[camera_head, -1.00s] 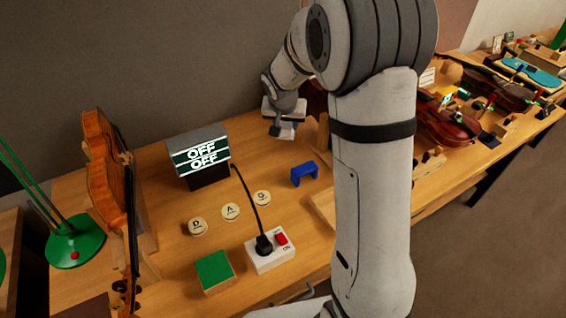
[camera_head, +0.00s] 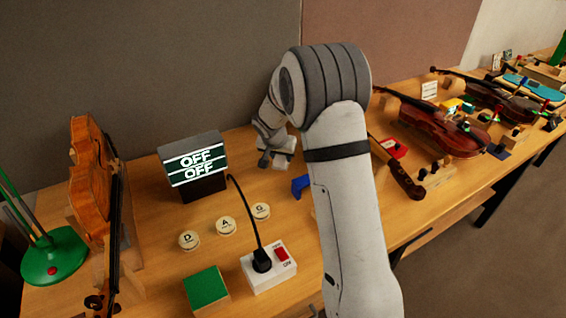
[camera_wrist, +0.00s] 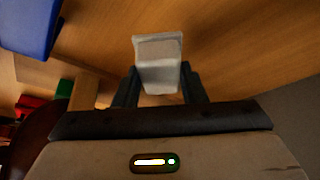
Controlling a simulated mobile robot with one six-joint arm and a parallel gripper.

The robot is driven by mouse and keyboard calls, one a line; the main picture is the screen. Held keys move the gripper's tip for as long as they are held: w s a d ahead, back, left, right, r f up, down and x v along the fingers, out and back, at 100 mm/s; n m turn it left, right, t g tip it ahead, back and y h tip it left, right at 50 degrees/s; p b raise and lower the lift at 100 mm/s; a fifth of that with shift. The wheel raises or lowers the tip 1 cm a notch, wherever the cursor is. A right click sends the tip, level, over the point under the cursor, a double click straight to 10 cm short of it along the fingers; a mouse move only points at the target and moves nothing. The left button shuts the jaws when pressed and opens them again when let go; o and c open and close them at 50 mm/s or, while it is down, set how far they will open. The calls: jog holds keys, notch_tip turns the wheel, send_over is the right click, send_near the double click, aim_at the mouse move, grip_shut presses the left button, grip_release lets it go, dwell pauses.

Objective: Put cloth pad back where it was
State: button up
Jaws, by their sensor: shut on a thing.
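My gripper (camera_wrist: 158,88) is shut on a pale grey-white pad (camera_wrist: 158,55), which sticks out beyond the fingertips in the wrist view. In the head view my gripper (camera_head: 275,158) is small, above the back of the bench and right of the display box. The pad's pale surface (camera_head: 284,152) shows there beside the fingers. The wooden bench top (camera_wrist: 225,45) lies below the pad. I cannot tell whether the pad touches it.
A blue bridge-shaped block (camera_head: 300,186) stands close by, partly behind my arm. A switch box (camera_head: 270,268) with a black cord and a green block (camera_head: 206,288) are in front. Violins (camera_head: 430,120) lie at the right.

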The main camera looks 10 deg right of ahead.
aim_at(279, 159)
jog(key=shift+f, duration=1.55)
jog(key=shift+f, duration=0.15)
jog(key=o, duration=1)
